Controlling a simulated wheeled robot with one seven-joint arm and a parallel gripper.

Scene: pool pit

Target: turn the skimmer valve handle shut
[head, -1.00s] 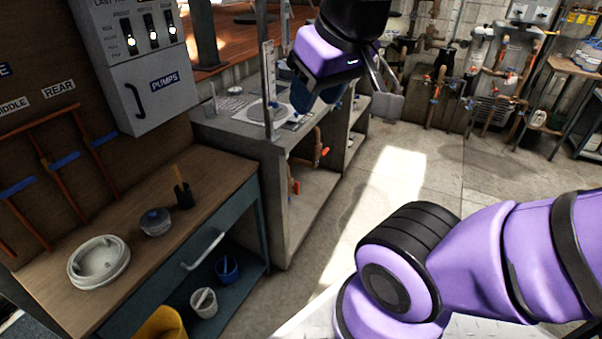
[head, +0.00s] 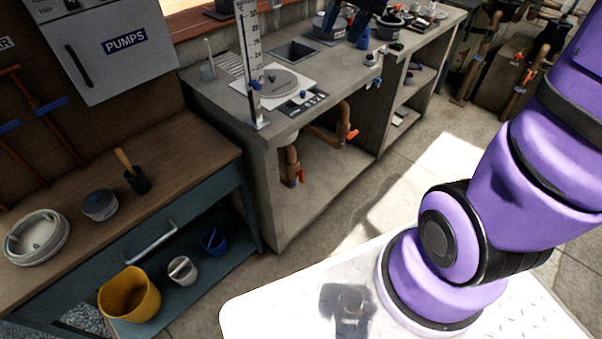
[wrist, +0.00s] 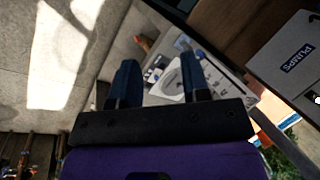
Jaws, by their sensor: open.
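Two copper pipes with orange handles show under the concrete counter in the head view. One handle (head: 352,134) is farther back and the other handle (head: 301,176) is nearer. I can read no label that tells which is the skimmer valve. In the wrist view, a copper-coloured piece (wrist: 145,42) shows beyond the left finger. My gripper (wrist: 160,62) is open and empty, with its two dark blue fingers apart over a view of the counter top. It touches neither handle.
The concrete counter (head: 205,92) carries a round grey lid plate (head: 280,82) and an upright gauge (head: 250,60). A wooden bench (head: 60,215) with a white ring stands at left, buckets below it. A PUMPS cabinet (head: 100,60) is above. Floor before the counter is clear.

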